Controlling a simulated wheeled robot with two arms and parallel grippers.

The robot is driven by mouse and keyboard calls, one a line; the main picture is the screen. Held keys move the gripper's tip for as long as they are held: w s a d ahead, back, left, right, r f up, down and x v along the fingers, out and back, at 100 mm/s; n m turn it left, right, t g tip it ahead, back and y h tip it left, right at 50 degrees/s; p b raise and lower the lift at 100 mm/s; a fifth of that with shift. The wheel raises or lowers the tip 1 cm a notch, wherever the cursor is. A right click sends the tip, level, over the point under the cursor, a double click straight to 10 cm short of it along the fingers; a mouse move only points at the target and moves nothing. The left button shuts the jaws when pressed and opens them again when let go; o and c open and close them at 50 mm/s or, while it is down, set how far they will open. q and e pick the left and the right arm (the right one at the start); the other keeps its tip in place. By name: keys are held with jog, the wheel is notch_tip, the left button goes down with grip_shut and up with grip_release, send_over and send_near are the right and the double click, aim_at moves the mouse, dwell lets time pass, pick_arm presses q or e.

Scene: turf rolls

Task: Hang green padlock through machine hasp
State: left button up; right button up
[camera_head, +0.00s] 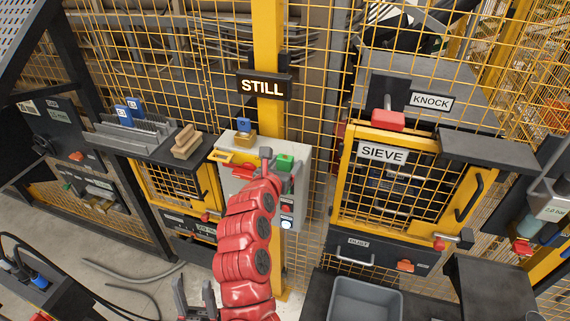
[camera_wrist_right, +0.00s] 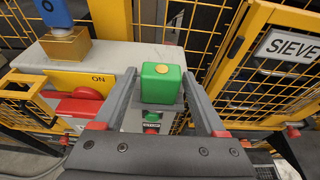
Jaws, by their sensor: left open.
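The green padlock (camera_head: 285,161), a green block with a yellow disc on its top face, is at the right top edge of the grey control box (camera_head: 302,172). It also shows in the right wrist view (camera_wrist_right: 160,84). My right gripper (camera_head: 281,161) reaches it from the front, with one finger on each side and narrow gaps; it looks open around the padlock. The padlock's shackle is hidden. A yellow ON plate with a red handle (camera_wrist_right: 78,106) is left of it; I cannot make out a hasp clearly. My left gripper (camera_head: 196,297) is open and empty, low in the head view.
A blue tagged piece on a brass block (camera_head: 245,138) stands on the box top. A yellow post with a STILL sign (camera_head: 263,86) rises behind. The yellow SIEVE cage (camera_head: 390,185) is on the right. A grey bin (camera_head: 365,300) is at the bottom.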

jog(key=shift+w+f, duration=0.15)
jog(key=shift+w, duration=0.05)
jog(key=c, duration=0.5)
grip_shut()
